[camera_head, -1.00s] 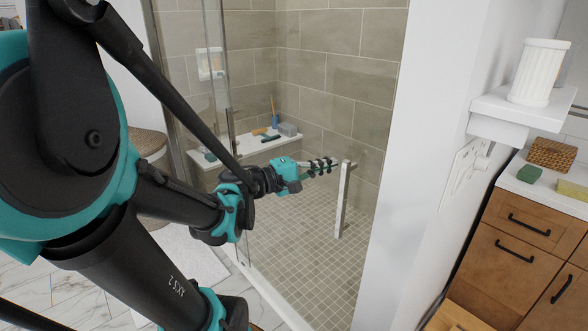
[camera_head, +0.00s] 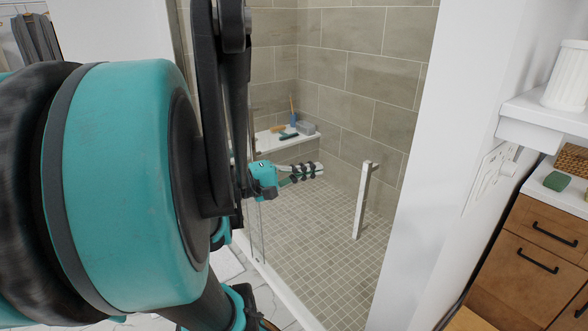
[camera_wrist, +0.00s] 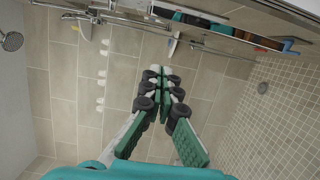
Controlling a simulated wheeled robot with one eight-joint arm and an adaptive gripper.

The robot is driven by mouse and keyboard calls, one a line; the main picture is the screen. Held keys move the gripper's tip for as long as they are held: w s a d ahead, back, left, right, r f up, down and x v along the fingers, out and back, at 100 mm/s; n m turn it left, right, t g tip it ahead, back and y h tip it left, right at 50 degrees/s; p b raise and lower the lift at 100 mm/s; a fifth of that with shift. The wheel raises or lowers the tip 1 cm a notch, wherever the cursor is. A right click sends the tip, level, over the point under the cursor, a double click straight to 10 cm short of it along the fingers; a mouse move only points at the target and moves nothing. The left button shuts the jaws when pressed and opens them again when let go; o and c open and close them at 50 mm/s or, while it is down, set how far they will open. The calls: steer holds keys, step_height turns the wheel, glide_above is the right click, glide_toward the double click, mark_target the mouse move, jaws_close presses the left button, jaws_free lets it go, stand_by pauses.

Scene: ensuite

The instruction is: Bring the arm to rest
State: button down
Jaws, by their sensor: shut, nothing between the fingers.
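My large teal and black arm links fill the left of the head view and hide part of the shower's left side.
A white shower bench (camera_head: 285,142) carries several small items, including a blue bottle (camera_head: 293,118). A white wall (camera_head: 455,130) stands right of the opening. Beyond it are a white shelf (camera_head: 535,112) and a wooden cabinet (camera_head: 530,250). The tiled shower floor (camera_head: 310,240) is clear.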

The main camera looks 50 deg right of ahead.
steer(key=shift+w+a, duration=0.15)
steer(key=shift+a, duration=0.1)
steer(key=w+a+f+n+t+y, duration=0.25)
steer(key=w+a+f+t, duration=0.2)
steer(key=w+f, duration=0.35)
steer(key=w+a+f+n+t+y, duration=0.1)
steer(key=w+a+f+t+y, duration=0.35)
steer(key=f, duration=0.45)
steer(key=w+a+f+t+y, duration=0.1)
steer(key=w+a+f+y, duration=0.1)
steer(key=a, duration=0.6)
steer(key=w+a+f+n+t+y, duration=0.1)
steer(key=w+a+f+y, duration=0.2)
steer(key=a, duration=0.5)
steer(key=w+a+f+n+t+y, duration=0.1)
steer(key=w+a+f+y, duration=0.2)
steer(key=a, duration=0.6)
steer(key=shift+w+f+y, duration=0.15)
steer(key=shift+w+y, duration=0.3)
steer(key=shift+y, duration=0.05)
steer(key=shift+a, duration=0.1)
